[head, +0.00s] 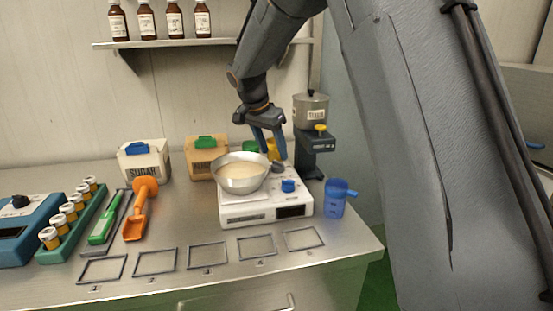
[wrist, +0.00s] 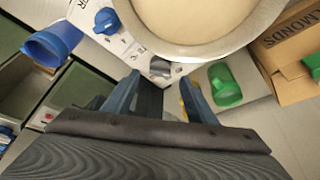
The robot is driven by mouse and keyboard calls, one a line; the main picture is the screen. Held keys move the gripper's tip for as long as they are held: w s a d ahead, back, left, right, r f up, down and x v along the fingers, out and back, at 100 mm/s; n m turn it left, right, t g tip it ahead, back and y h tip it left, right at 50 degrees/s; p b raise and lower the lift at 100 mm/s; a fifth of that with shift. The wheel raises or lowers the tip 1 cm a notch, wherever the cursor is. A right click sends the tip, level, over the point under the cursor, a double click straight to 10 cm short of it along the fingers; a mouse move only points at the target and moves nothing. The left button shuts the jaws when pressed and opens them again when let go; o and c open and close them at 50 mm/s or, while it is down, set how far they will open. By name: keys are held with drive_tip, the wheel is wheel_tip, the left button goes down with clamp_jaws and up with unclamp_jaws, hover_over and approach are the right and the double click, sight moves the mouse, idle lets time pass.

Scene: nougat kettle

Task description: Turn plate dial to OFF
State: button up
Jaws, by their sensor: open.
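The white plate unit (head: 265,210) stands on the bench with a metal bowl of pale cream mixture (head: 243,172) on it. A blue dial (head: 288,186) sits on its top right of the bowl; it also shows at the upper left of the wrist view (wrist: 107,20). A smaller grey knob (wrist: 160,68) is on the unit near my fingertips in the wrist view. I cannot read either setting. My gripper (head: 270,150) is open and empty, pointing down behind the bowl; its two blue fingers show apart in the wrist view (wrist: 160,95).
A blue cup (head: 335,197) stands right of the plate unit. A dispenser with a metal pot (head: 311,110) is behind it. An almonds box (head: 206,160) and a sugar box (head: 145,160) stand behind left. An orange scoop (head: 137,215) lies left.

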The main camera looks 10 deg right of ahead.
sight(278, 162)
drive_tip(key=shift+p+x, duration=0.5)
drive_tip(key=shift+x, duration=2)
drive_tip(key=c, duration=1.1)
drive_tip(key=shift+o, duration=0.2)
drive_tip(key=shift+n, duration=0.3)
drive_tip(key=n+t+y, duration=0.1)
drive_tip(key=n, duration=0.2)
drive_tip(key=shift+s+d, duration=0.1)
drive_tip(key=shift+d, duration=0.05)
drive_tip(key=shift+n+y+p, duration=0.4)
drive_tip(key=shift+n+p, duration=0.2)
drive_tip(key=shift+n, duration=0.5)
